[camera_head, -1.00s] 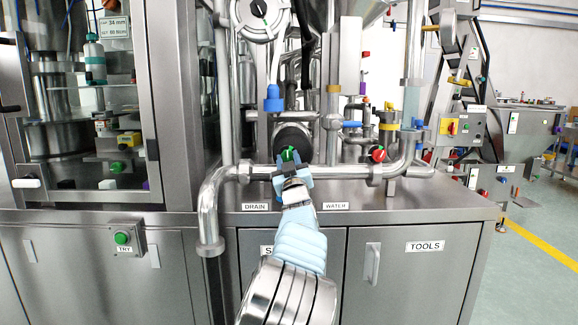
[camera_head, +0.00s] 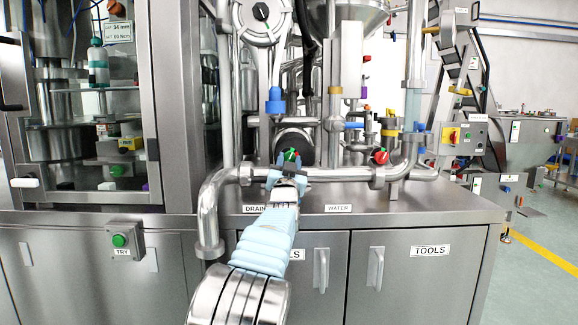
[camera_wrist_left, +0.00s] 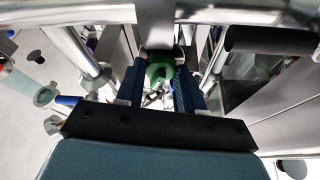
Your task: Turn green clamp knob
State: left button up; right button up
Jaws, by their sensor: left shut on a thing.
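The green clamp knob (camera_head: 290,156) sits on the pipework above the steel counter, over the DRAIN label, in the head view. My left gripper (camera_head: 289,166) reaches up to it from below, with its blue fingers on both sides of the knob. In the left wrist view the green knob (camera_wrist_left: 159,73) shows between the two dark blue fingers (camera_wrist_left: 160,88), which are shut on it. The lower part of the knob is hidden by the gripper in the head view. My right gripper is in neither view.
A horizontal steel pipe (camera_head: 335,174) runs beside the knob. A red knob (camera_head: 380,157) stands to the right and a blue fitting (camera_head: 275,101) above. A green button box (camera_head: 126,240) is on the left cabinet. The counter (camera_head: 430,203) is largely clear at right.

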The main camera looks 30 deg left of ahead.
pick_arm(q)
jog(key=o, duration=1)
jog(key=shift+o, duration=0.2)
jog(key=v, duration=1.3)
jog(key=shift+s, duration=0.4)
jog(key=shift+d+f, duration=0.1)
jog(key=shift+f, duration=0.1)
